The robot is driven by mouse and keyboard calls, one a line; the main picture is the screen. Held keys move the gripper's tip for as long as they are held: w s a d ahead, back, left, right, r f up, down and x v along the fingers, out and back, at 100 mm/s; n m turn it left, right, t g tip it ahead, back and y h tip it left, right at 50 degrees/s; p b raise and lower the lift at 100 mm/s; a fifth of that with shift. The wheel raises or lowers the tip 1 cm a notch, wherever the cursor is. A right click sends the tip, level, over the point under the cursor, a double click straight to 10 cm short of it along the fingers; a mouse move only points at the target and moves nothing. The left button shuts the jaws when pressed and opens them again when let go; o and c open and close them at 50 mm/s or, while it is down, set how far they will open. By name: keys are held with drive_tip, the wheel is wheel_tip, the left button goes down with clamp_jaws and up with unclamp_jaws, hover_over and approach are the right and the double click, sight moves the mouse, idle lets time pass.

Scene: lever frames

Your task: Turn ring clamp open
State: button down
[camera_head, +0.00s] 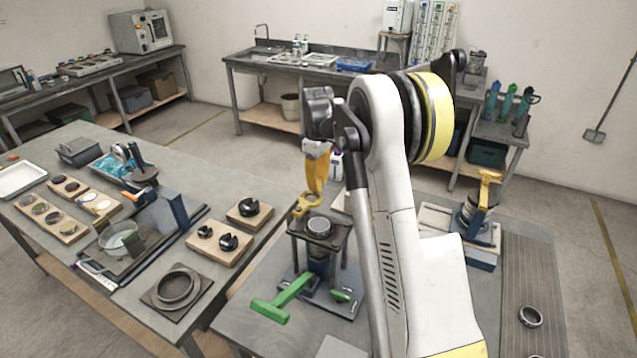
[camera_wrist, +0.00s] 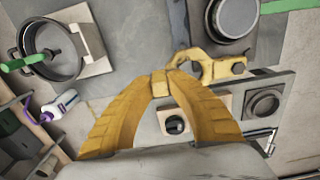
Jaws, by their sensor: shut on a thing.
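The yellow ring clamp (camera_head: 304,208) shows in the head view at the left edge of a dark square stand, beside a round metal cap (camera_head: 319,227). In the wrist view the ring clamp (camera_wrist: 208,70) is a curved yellow piece with a bolt at its right end, beside the round cap (camera_wrist: 235,17). My gripper (camera_head: 315,189) points down from above, its yellow fingers together at the clamp. In the wrist view my gripper (camera_wrist: 160,82) has its tips shut against the clamp's left end. The exact contact is partly hidden by the fingers.
A green T-handle (camera_head: 281,298) lies in front of the stand. A yellow-topped fixture (camera_head: 478,205) stands to the right, beyond my arm. Wooden blocks with dark knobs (camera_head: 219,243) and a dark ring on a plate (camera_head: 177,288) lie on the left table.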

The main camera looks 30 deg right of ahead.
drive_tip(key=c, duration=1.3)
unclamp_jaws()
drive_tip(key=shift+w+a+f, duration=0.1)
drive_tip(key=shift+w, duration=0.05)
wheel_tip(320, 180, up, 12)
